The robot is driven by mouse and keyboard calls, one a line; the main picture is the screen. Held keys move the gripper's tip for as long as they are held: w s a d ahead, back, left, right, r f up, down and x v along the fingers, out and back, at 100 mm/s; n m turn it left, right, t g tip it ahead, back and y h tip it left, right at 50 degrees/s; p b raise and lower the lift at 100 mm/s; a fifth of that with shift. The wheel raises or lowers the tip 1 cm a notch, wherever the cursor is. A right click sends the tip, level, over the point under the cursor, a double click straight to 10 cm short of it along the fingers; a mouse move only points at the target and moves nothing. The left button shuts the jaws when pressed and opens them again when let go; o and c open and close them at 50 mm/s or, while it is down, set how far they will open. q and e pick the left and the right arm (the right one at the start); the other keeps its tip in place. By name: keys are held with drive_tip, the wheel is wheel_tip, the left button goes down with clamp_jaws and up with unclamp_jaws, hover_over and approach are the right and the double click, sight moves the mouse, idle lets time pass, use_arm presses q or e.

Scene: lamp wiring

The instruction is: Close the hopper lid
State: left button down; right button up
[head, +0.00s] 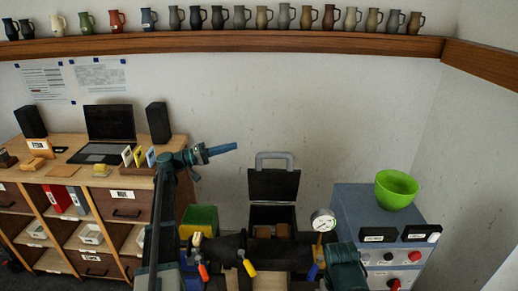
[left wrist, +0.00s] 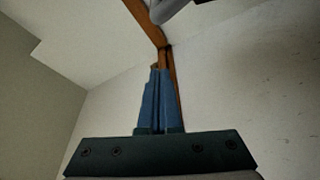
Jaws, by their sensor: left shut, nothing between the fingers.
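The hopper (head: 259,215) is a dark box beyond the machine, with brown blocks inside. Its black lid (head: 274,185) stands open, roughly upright, with a grey loop handle (head: 290,160) on top. My left gripper (head: 236,146) is shut and empty, raised to the left of the lid handle and apart from it in the head view. In the left wrist view its blue fingers (left wrist: 157,100) lie together, with a grey curved piece (left wrist: 168,11) beyond their tips, perhaps the handle. A teal part of my right arm shows at the lower right; its fingers cannot be seen.
A pressure gauge (head: 323,220) stands just right of the hopper. Red (head: 203,272), yellow (head: 249,268) and blue (head: 313,271) handles are in front. A green bowl (head: 397,189) sits on the blue-grey cabinet (head: 352,208). A green-yellow box (head: 199,219) is left of the hopper.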

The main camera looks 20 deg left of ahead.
use_arm(q)
drive_tip(key=w+d, duration=0.1)
drive_tip(key=d, duration=0.8)
drive_tip(key=shift+w+d+f, duration=0.2)
drive_tip(key=shift+w+f, duration=0.05)
drive_tip(key=shift+w, duration=0.15)
